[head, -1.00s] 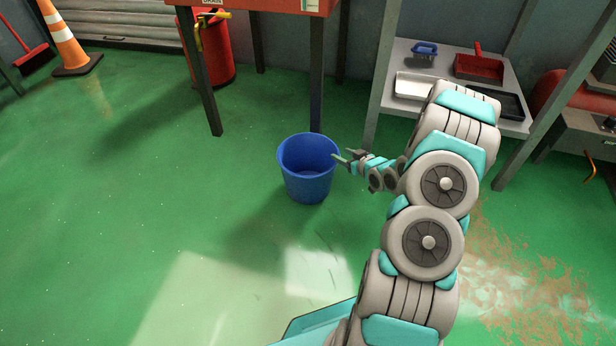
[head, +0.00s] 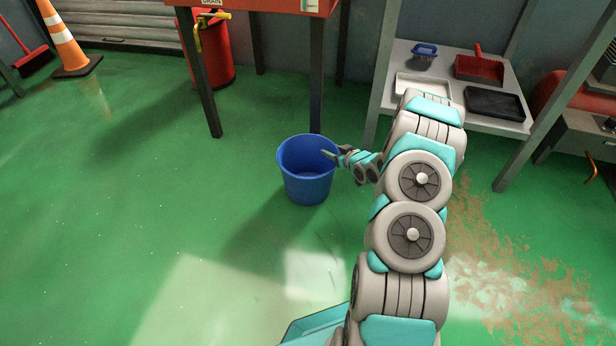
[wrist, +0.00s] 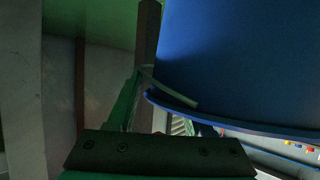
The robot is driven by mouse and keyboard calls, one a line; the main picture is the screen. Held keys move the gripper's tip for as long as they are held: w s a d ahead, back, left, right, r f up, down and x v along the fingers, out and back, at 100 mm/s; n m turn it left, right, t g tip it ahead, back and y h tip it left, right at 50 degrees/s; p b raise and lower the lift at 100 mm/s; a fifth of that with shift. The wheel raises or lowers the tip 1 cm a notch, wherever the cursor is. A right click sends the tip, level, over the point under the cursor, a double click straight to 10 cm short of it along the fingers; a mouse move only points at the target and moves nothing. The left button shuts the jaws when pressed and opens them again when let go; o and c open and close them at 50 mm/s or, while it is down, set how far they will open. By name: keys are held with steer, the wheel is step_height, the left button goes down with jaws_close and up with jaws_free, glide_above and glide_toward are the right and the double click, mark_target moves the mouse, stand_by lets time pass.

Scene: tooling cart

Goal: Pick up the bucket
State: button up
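The blue bucket (head: 306,188) stands upright on the green floor, near the middle of the head view. My gripper (head: 335,151) is at the right side of its rim, with its fingers apart. In the head view one fingertip overlaps the bucket's opening. In the wrist view the bucket (wrist: 245,70) fills the upper right, its rim running across just ahead of the gripper (wrist: 170,105). One finger lies in front of the bucket's wall; the other is partly hidden, so I cannot tell whether either touches. The bucket looks empty.
A red table (head: 262,4) on dark legs stands just behind the bucket. To the right, a grey shelf (head: 440,112) holds trays, a red dustpan (head: 478,68) and a blue brush (head: 424,51). The floor at left and in front is clear.

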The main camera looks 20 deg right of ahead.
jaws_close()
stand_by(1.2)
